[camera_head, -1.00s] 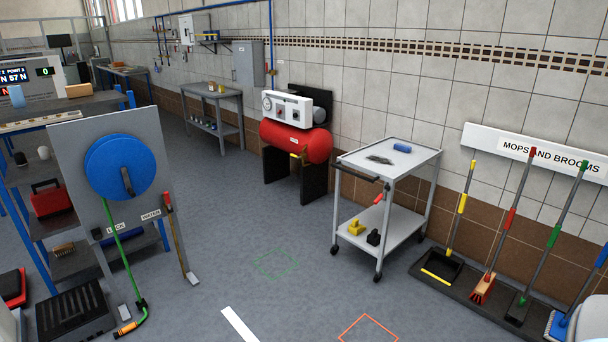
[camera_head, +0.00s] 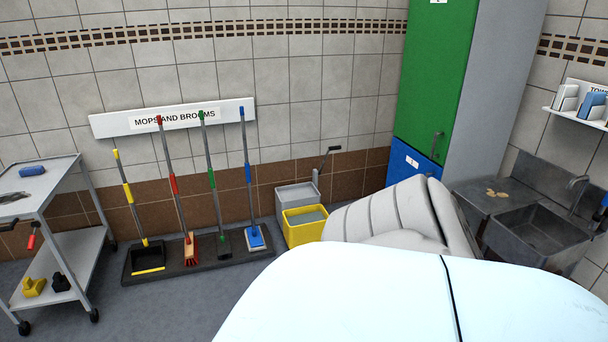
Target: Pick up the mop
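Several long-handled tools stand on a dark floor tray (camera_head: 190,267) against the wall under the "MOPS AND BROOMS" sign (camera_head: 172,117). The one at the right end has a blue and grey handle and a flat blue head with a pale edge, and looks like the mop (camera_head: 249,180). To its left are a green-marked tool (camera_head: 211,180) with a dark head, a red-marked broom (camera_head: 175,185) with red bristles, and a yellow-marked dustpan (camera_head: 148,258). All lean upright. Neither of my grippers is in view.
A yellow bucket with a grey wringer (camera_head: 305,226) stands right of the tray. A grey cart (camera_head: 45,200) is on the left. A green and blue cabinet (camera_head: 432,80) and a steel sink (camera_head: 535,235) are on the right. Floor in front of the tray is clear.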

